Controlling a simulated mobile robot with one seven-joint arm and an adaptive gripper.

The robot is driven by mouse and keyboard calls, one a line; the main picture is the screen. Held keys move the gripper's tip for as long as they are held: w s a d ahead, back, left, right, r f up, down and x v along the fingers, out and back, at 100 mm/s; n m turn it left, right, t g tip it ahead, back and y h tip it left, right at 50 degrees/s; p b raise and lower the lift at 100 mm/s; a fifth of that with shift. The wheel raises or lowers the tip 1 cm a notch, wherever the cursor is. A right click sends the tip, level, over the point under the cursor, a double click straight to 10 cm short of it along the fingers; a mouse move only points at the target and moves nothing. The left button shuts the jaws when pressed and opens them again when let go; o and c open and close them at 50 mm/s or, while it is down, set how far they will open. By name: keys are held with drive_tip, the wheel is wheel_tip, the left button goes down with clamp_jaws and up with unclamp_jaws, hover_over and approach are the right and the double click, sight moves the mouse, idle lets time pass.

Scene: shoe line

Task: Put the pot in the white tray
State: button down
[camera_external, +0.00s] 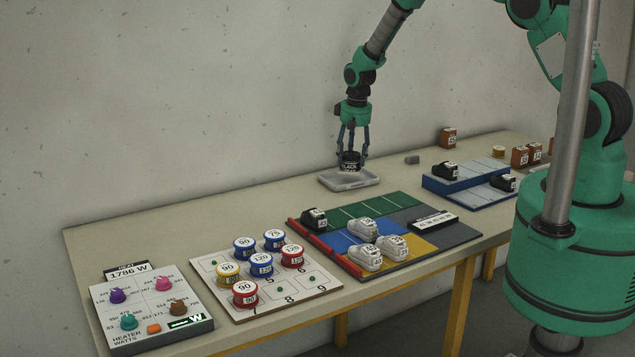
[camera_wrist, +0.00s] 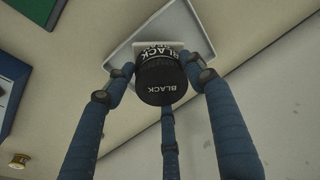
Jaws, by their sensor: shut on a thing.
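The pot is a small round black pot (camera_wrist: 163,84) with white "BLACK" lettering, held between the fingers of my gripper (camera_wrist: 165,88). In the external view the pot (camera_external: 350,161) is at the fingertips of my gripper (camera_external: 352,156), upright, over the white tray (camera_external: 364,184). The tray is shallow and pale, near the back of the table; it also shows behind the pot in the wrist view (camera_wrist: 192,25). I cannot tell whether the pot touches the tray floor.
The coloured shoe mat (camera_external: 405,213) is in front, with a blue stepped rack (camera_external: 435,185) to the right. A numbered board (camera_external: 310,284) and heater panel (camera_external: 150,335) stand at left. Table left of the tray is clear.

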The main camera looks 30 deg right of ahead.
sight(350, 164)
drive_tip(key=shift+w, duration=0.45)
drive_tip(key=shift+f, duration=1.7)
drive_tip(key=shift+f, duration=0.15)
drive_tip(key=c, duration=0.7)
unclamp_jaws()
drive_tip(key=shift+s, duration=0.1)
drive_tip(key=shift+o, duration=0.2)
drive_tip(key=r, duration=0.4)
drive_tip(key=s+r, duration=0.1)
drive_tip(key=r, duration=0.7)
drive_tip(key=shift+s+a, duration=0.1)
drive_tip(key=shift+s, duration=0.3)
drive_tip(key=shift+r, duration=0.15)
